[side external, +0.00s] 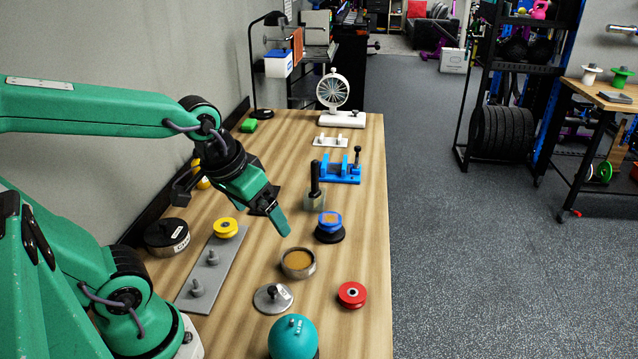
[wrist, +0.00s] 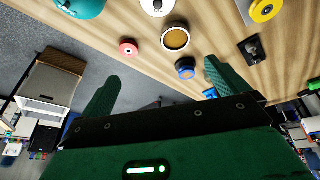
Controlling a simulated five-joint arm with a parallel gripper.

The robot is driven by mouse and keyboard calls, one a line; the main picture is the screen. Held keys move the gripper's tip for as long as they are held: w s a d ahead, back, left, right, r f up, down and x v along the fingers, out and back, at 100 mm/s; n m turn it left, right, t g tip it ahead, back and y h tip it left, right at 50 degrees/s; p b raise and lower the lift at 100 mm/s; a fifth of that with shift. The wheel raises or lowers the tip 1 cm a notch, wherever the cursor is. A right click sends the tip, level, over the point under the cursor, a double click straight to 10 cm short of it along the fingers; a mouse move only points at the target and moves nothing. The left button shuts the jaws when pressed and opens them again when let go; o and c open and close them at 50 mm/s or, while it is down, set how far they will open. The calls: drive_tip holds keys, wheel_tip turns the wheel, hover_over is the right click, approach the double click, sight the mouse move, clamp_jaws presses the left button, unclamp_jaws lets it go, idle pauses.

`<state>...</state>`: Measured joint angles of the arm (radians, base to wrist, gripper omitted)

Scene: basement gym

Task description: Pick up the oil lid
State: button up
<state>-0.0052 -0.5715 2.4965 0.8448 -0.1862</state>
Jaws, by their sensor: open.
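A silver round lid (side external: 273,298) with a small knob and a white label lies flat on the wooden table; the label is too small to read for certain. It also shows, cut off by the top edge, in the wrist view (wrist: 158,6). An open round tin (side external: 298,263) with a brown top surface stands just behind it; in the wrist view the tin (wrist: 175,38) is beyond the fingers. My gripper (side external: 272,222) is open and empty above the table, behind the tin and lid and touching neither. Both fingers show spread apart in the wrist view (wrist: 160,88).
A teal ball-shaped object (side external: 292,338) is close in front of the lid, and a red spool (side external: 352,294) is to its right. A grey pegged plate (side external: 210,270), a black labelled tin (side external: 167,237) and a blue-topped black piece (side external: 330,224) surround the area.

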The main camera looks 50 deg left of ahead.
sight(273, 294)
drive_tip(key=f+n+g, duration=0.1)
drive_tip(key=f+n, duration=0.1)
drive_tip(key=f, duration=0.2)
drive_tip(key=w+f+n+g, duration=0.1)
drive_tip(key=f+n, duration=0.1)
drive_tip(key=f, duration=0.2)
drive_tip(key=f+n+g, duration=0.2)
drive_tip(key=f, duration=0.2)
drive_tip(key=shift+w+a+f, duration=0.2)
drive_tip(key=shift+w, duration=0.1)
drive_tip(key=shift+f+n, duration=0.4)
drive_tip(key=shift+f, duration=0.1)
drive_tip(key=shift+f, duration=1.2)
drive_tip(key=shift+f, duration=0.15)
drive_tip(key=shift+f, duration=2.45)
drive_tip(key=c, duration=1.1)
